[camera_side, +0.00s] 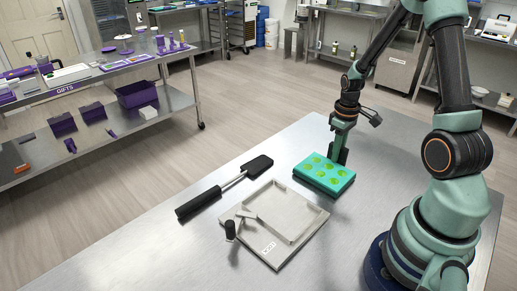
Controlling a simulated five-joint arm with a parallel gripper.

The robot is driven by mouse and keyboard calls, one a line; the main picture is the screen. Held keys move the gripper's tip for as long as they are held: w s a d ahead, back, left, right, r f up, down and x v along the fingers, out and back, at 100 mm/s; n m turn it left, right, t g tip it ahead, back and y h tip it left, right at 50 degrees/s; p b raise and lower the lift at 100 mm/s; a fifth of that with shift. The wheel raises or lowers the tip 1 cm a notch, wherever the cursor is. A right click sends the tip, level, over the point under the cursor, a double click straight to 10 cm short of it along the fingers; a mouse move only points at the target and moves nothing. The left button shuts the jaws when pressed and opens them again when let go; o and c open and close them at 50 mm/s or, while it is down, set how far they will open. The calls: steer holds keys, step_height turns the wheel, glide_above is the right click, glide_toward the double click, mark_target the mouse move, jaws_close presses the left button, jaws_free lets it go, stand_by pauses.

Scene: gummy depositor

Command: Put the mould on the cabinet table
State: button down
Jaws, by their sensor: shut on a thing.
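The mould (322,180) is a teal block with several yellow-green cavities on its top. It sits level at or just above the steel table (240,262), right of the pale tray; I cannot tell whether it touches the steel. My gripper (338,158) points down at the mould's far edge and is shut on it. The fingertips are partly hidden behind the mould. A steel cabinet (397,70) stands in the background beyond the table; I cannot tell whether it is the cabinet table.
A pale square tray (262,252) with a raised frame and a black-knobbed handle (231,231) lies in front of the mould. A black-handled spatula (199,203) lies to its left. A gift table (100,72) stands across the floor at left.

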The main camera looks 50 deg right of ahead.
steer(key=shift+f, duration=0.1)
steer(key=c, duration=0.8)
jaws_free()
steer(key=shift+o, duration=0.2)
step_height(320, 180, up, 12)
steer(key=shift+r, duration=0.1)
steer(key=a+r+t, duration=0.2)
steer(key=a+r, duration=0.3)
steer(key=a, duration=0.5)
steer(key=s+a+r+t, duration=0.1)
steer(key=a+r+t, duration=0.2)
steer(key=a, duration=0.7)
step_height(320, 180, up, 2)
steer(key=shift+s+a+r+t, duration=0.1)
steer(key=shift+s+a+t, duration=0.1)
steer(key=shift+s+t, duration=0.1)
